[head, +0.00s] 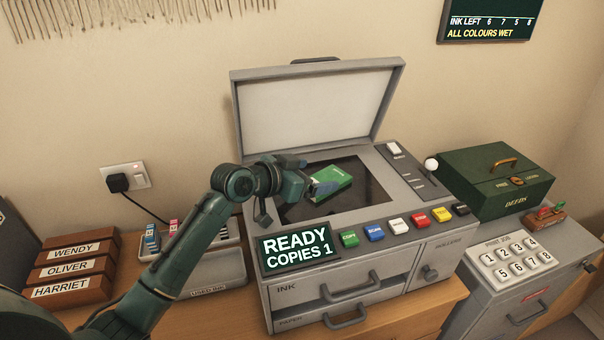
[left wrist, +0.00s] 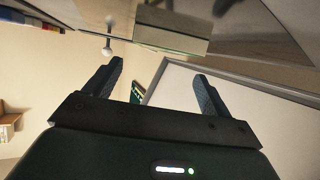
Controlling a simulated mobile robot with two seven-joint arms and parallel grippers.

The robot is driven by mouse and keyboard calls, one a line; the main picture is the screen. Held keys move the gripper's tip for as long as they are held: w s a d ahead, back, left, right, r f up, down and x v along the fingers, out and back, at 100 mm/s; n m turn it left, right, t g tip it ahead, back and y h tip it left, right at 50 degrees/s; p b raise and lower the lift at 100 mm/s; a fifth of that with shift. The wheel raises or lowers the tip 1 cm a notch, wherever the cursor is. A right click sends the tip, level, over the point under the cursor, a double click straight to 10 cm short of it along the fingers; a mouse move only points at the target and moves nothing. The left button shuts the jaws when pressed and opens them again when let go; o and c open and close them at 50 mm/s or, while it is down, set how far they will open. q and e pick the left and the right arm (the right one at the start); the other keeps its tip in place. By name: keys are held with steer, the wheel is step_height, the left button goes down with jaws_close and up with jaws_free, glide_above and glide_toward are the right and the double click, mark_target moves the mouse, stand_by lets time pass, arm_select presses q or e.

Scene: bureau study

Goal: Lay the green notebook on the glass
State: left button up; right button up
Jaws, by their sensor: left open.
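The green notebook (head: 334,179) lies on the dark glass (head: 374,193) of the copier, left of the glass's middle, and looks flat on it. My left gripper (head: 314,178) is open at the notebook's left side, low over the glass, and hides part of the notebook's left end. In the left wrist view the open fingers (left wrist: 156,88) have nothing between them, and the notebook's pale edge (left wrist: 170,42) shows beyond the fingertips. My right gripper is not in view.
The copier lid (head: 316,108) stands open behind the glass. Coloured buttons (head: 398,224) and a display (head: 297,246) line the front. A green deeds box (head: 497,181) stands to the right. An ink tray (head: 216,262) and wooden name blocks (head: 73,268) are at left.

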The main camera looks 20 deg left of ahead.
arm_select(q)
steer(key=v, duration=1.2)
